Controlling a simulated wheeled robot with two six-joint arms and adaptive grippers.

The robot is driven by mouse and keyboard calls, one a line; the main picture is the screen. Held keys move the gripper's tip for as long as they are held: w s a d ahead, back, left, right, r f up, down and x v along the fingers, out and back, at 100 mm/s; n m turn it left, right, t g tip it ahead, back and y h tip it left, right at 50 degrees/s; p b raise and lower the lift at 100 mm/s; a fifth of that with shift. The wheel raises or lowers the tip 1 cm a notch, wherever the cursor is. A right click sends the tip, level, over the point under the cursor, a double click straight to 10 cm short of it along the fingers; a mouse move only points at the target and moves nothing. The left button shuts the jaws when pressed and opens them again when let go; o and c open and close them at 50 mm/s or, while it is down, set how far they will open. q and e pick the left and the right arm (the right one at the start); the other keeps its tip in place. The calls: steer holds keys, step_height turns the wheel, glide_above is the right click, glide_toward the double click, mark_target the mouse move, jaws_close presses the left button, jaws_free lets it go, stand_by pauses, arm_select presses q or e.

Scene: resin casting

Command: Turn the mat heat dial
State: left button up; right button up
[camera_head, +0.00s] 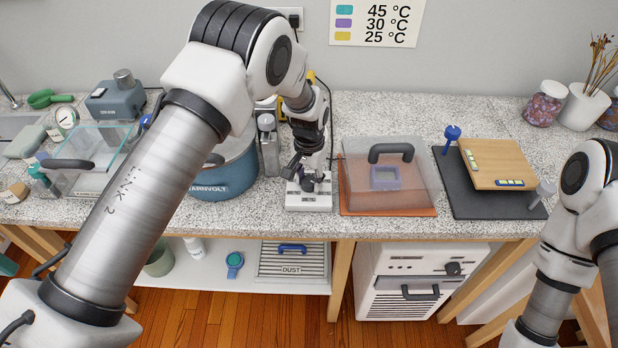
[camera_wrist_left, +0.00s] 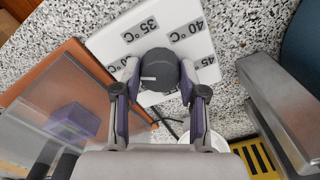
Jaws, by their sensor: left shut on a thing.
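The mat heat dial (camera_wrist_left: 158,68) is a dark round knob with a pale line on its top, on a white control box (camera_wrist_left: 110,48). The box's labels include 35, 40 and 45 °C; another at left is partly hidden. My left gripper (camera_wrist_left: 160,92) is shut on the dial, with a finger on each side. In the head view, my left gripper (camera_head: 308,178) reaches down over the white box (camera_head: 309,204), hiding most of the dial. The orange mat (camera_head: 390,213) lies just right of the box. My right arm shows at the right edge; its gripper is out of view.
A clear cover with a dark handle (camera_head: 390,150) stands on the mat. A blue pot (camera_head: 226,178) and a grey metal bottle (camera_head: 268,150) stand left of the box. A dark mat with a wooden board (camera_head: 497,163) lies at right. A wall chart (camera_head: 377,22) lists 45, 30 and 25 °C.

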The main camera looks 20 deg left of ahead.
mark_target(309, 180)
arm_select(q)
steer(key=shift+s+f, duration=0.2)
steer(key=o, duration=1.1)
steer(key=shift+w, duration=0.1)
steer(key=shift+o, duration=0.2)
steer(key=shift+w+r, duration=0.1)
steer(key=shift+r, duration=0.05)
steer(key=shift+r, duration=0.25)
step_height(309, 180, up, 11)
steer(key=shift+r, duration=0.15)
